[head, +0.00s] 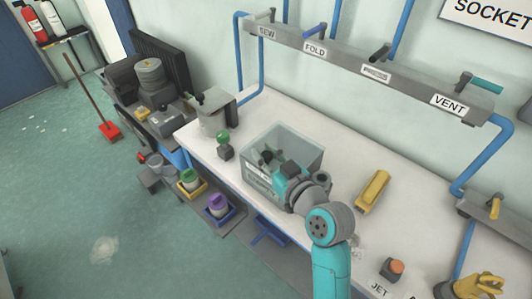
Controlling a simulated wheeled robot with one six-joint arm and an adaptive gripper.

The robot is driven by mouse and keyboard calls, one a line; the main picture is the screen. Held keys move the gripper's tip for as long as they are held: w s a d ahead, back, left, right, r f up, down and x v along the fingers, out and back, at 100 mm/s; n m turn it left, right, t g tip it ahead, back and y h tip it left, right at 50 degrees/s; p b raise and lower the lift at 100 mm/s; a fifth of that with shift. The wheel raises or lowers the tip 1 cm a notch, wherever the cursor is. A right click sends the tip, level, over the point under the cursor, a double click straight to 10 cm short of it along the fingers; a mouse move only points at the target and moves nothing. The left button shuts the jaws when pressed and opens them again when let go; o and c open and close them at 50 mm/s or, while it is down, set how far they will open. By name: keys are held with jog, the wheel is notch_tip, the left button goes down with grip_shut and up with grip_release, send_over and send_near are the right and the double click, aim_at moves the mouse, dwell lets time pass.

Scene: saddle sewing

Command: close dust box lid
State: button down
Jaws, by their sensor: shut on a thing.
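The dust box appears to be the clear, grey-tinted box (301,153) on the white workbench, with a label on its front. Its top looks open from here. My gripper (268,160) reaches from the right, low over the box's front left part. It is shut on a small part there, apparently the edge or grip of the dust box lid. The dark fingers and teal wrist cover this part, so the lid's outline and angle cannot be made out.
A yellow tool (373,191) lies to the right, with an orange-topped part (393,268) and yellow glove (478,287) nearer. A labelled rail (345,62) spans above the bench.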

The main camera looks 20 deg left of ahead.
jog(key=c, duration=0.9)
grip_release()
jog(key=shift+f, duration=0.15)
jog(key=shift+o, duration=0.2)
jog(key=shift+s+d, duration=0.1)
jog(key=v, duration=1.1)
jog(key=shift+s+d, duration=0.25)
jog(key=shift+d, duration=0.05)
